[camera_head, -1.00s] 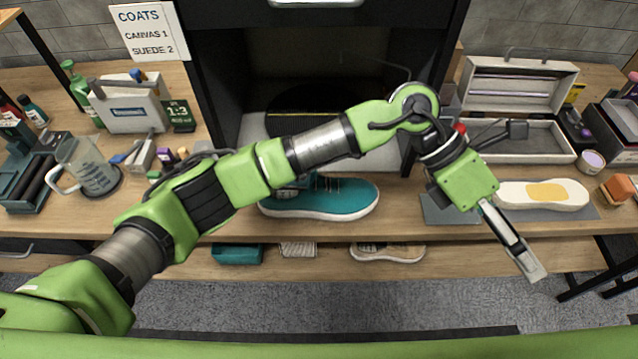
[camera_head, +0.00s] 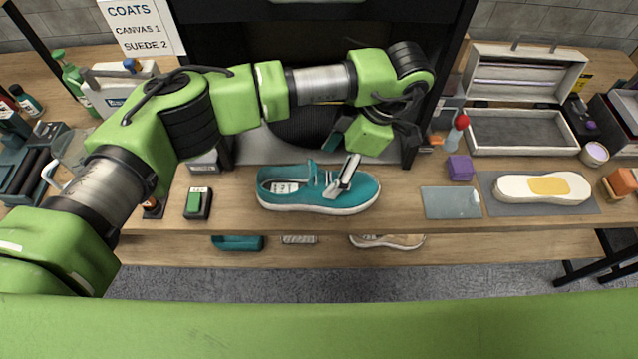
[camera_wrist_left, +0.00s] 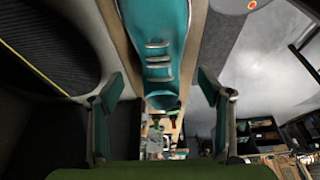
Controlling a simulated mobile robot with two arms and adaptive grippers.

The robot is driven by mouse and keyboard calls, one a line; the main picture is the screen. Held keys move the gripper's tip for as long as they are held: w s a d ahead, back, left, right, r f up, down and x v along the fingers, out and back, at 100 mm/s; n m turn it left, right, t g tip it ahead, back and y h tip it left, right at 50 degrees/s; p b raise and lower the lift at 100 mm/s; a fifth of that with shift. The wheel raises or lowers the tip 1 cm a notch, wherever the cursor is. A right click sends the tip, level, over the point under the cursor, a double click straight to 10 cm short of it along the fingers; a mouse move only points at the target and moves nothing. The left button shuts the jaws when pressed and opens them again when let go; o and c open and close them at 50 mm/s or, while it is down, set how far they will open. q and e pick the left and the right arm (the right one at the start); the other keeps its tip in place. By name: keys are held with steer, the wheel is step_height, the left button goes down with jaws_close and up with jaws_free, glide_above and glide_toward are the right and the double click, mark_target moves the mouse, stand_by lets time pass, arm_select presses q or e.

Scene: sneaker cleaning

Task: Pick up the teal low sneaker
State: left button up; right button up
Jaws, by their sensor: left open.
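The teal low sneaker (camera_head: 290,198) lies on the wooden bench in the middle of the head view, white sole facing me. Its toe points right. My left gripper (camera_head: 335,178) is over the front half of the sneaker, and one finger crosses in front of its upper. In the left wrist view the teal upper with its pale laces (camera_wrist_left: 157,50) shows in the gap between the fingers. The left gripper (camera_wrist_left: 161,82) is open, with space between each finger and the shoe. Contact cannot be told. My right gripper is not in view.
A dark cabinet (camera_head: 450,60) stands behind the sneaker. Right of it are a purple block (camera_head: 460,168), a grey plate (camera_head: 452,203) and a white sole with a yellow patch (camera_head: 515,188). A green-and-black block (camera_head: 198,203) lies to the left. A lower shelf (camera_head: 300,254) holds more shoe items.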

mark_target(321, 177)
arm_select(q)
steer(key=shift+a+f, duration=0.2)
steer(key=shift+f, duration=0.25)
steer(key=shift+a+f+p, duration=0.2)
steer(key=shift+f+p, duration=0.1)
steer(key=shift+p, duration=0.2)
steer(key=p+x, duration=0.2)
steer(key=x, duration=0.1)
steer(key=shift+a+f, duration=0.15)
steer(key=shift+a, duration=0.05)
steer(key=shift+a+f, duration=0.15)
steer(key=shift+f, duration=0.3)
steer(key=c, duration=1.5)
